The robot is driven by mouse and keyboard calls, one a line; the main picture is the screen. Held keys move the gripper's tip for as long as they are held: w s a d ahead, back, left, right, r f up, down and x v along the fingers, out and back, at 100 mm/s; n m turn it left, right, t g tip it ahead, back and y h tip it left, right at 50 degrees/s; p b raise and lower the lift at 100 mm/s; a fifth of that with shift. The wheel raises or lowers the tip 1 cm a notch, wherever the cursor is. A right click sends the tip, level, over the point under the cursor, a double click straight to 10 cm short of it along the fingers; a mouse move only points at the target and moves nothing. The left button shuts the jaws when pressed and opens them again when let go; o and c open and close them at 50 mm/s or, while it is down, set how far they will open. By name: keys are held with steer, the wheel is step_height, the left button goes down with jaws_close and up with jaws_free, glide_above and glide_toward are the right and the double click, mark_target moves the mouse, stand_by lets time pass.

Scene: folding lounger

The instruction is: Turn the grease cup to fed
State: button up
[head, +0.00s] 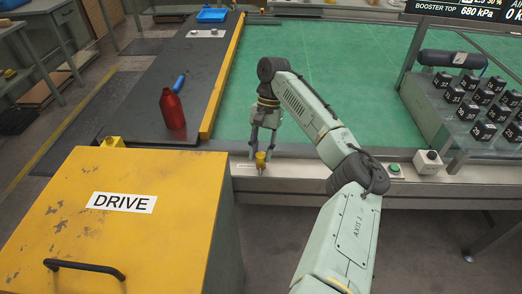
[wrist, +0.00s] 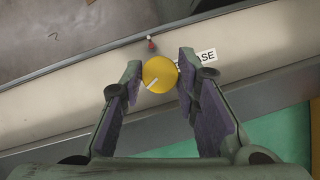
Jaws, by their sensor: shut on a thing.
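The grease cup (head: 261,159) is a small yellow cup on the front rail of the green-topped table, below my gripper (head: 263,150). In the wrist view the grease cup (wrist: 159,73) is a round yellow cap with a pale line pointing to the lower left. My gripper (wrist: 160,70) is shut on the cup, with one fingertip at each side. A label (wrist: 200,56) ending in "ASE" lies to the right of the cup, partly hidden by the right finger. A small red-tipped part (wrist: 151,43) sits just above the cup.
A yellow DRIVE cabinet (head: 130,215) stands at the front left. A red bottle (head: 172,109) and a blue item (head: 179,83) are on the dark bench. A green button box (head: 395,170) and a black-knobbed box (head: 429,162) are on the rail to the right.

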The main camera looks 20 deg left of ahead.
steer(key=m+y, duration=0.1)
steer(key=m, duration=0.2)
steer(key=m+y, duration=0.1)
steer(key=m, duration=0.2)
steer(key=shift+s+d+f+t, duration=0.1)
steer(key=shift+d+t, duration=0.05)
steer(key=shift+t, duration=0.25)
steer(key=m+t+y, duration=0.1)
steer(key=m, duration=0.5)
steer(key=shift+s+d+t+y, duration=0.1)
steer(key=shift+s+t+y, duration=0.05)
steer(key=shift+t+y, duration=0.25)
steer(key=m+t, duration=0.1)
steer(key=m, duration=0.1)
steer(key=m+t, duration=0.1)
steer(key=m, duration=0.2)
steer(key=shift+s, duration=0.1)
steer(key=m+t, duration=0.1)
steer(key=m, duration=0.2)
steer(key=m+t, duration=0.1)
steer(key=m, duration=0.2)
steer(key=shift+s, duration=0.1)
steer(key=shift+m+h, duration=0.3)
steer(key=o, duration=1.1)
steer(key=shift+o, duration=0.2)
